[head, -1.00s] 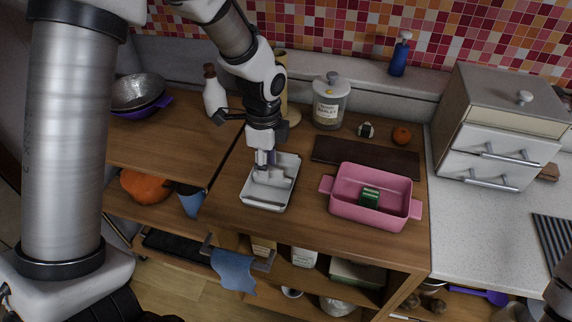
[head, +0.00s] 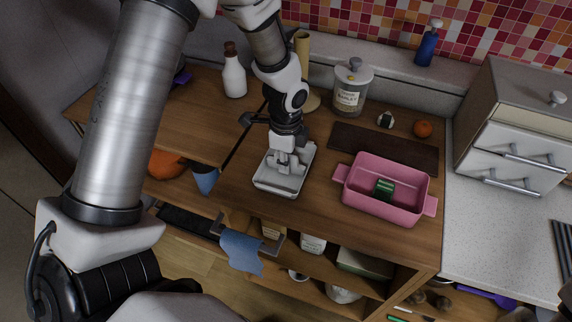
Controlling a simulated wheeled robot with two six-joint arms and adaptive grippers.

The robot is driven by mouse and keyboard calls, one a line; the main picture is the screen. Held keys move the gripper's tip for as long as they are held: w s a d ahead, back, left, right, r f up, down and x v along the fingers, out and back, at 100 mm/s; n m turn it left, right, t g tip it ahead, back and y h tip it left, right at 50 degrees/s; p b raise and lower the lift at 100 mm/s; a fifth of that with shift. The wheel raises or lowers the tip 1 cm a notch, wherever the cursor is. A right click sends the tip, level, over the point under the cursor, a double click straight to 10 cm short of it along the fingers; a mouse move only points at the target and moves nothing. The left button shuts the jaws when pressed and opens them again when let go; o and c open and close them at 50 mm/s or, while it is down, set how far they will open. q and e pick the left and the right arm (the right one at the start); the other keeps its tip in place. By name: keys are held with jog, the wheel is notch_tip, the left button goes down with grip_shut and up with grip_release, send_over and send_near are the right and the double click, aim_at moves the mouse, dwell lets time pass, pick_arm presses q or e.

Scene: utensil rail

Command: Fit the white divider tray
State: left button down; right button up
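A shallow white tray (head: 267,183) lies on the wooden worktop in the head view, left of the pink dish. My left gripper (head: 288,163) points down over the middle of this tray. Pale upright pieces show between the gripper and the tray floor. I cannot tell whether they are dividers of the tray or something between the fingers. The gripper and arm hide the tray's back part, and the finger gap is too small to read. My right gripper is not in view.
A pink dish (head: 367,199) with a green object (head: 384,188) stands right of the tray. A dark board (head: 410,151), a lidded jar (head: 348,100) and a white bottle (head: 233,80) stand behind. A blue cloth (head: 240,250) hangs at the front.

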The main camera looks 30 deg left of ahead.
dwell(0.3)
pick_arm(q)
jog(key=shift+w+r, duration=0.1)
notch_tip(320, 180, up, 10)
jog(key=shift+f, duration=0.15)
jog(key=shift+w, duration=0.1)
jog(key=shift+f, duration=0.1)
dwell(0.4)
